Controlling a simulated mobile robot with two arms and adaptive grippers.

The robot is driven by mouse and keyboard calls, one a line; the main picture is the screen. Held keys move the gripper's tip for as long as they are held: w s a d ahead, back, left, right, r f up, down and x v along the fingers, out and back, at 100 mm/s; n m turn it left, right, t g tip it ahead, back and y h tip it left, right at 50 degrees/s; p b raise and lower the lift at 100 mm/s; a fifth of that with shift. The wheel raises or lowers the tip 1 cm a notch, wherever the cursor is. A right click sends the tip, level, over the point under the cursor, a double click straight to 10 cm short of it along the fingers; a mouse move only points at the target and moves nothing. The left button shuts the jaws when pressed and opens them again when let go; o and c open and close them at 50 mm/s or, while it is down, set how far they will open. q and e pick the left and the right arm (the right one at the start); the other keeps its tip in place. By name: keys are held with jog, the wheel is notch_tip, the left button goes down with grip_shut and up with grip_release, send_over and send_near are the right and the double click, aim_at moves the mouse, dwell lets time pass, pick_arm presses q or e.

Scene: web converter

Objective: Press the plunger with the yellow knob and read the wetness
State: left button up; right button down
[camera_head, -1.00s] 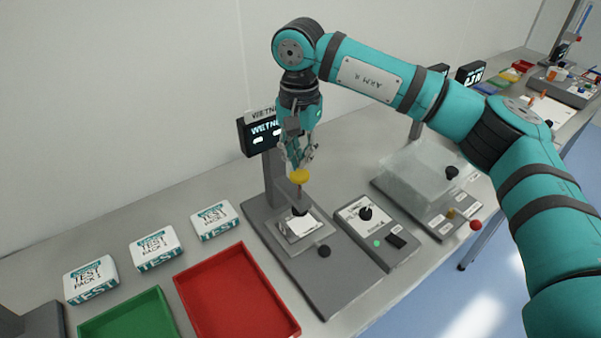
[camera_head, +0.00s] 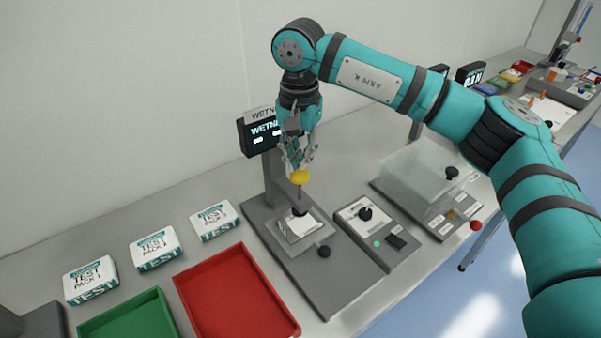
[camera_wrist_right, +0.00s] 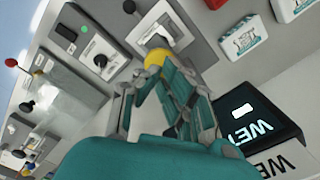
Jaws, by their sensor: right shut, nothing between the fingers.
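The yellow knob (camera_head: 300,177) tops the plunger of the wetness tester (camera_head: 325,272). A white sample (camera_head: 300,227) lies on the tester's plate below the plunger. My right gripper (camera_head: 299,167) is shut and empty, pointing down with its fingertips right at the top of the knob; I cannot tell if they touch it. In the right wrist view the yellow knob (camera_wrist_right: 157,60) shows just beyond the fingertips. My left gripper is not in view.
A red tray (camera_head: 237,295) and a green tray (camera_head: 130,318) lie left of the tester. Three test packs (camera_head: 154,248) stand behind them. A control box (camera_head: 376,232) and a clear-covered device (camera_head: 425,180) stand to the right.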

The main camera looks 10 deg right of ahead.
aim_at(300, 174)
jog(key=shift+f+b, duration=2.5)
jog(key=shift+f, duration=0.9)
jog(key=shift+r, duration=0.2)
jog(key=shift+r+p, duration=2.65)
jog(key=shift+r, duration=1.8)
jog(key=shift+s+f, duration=0.1)
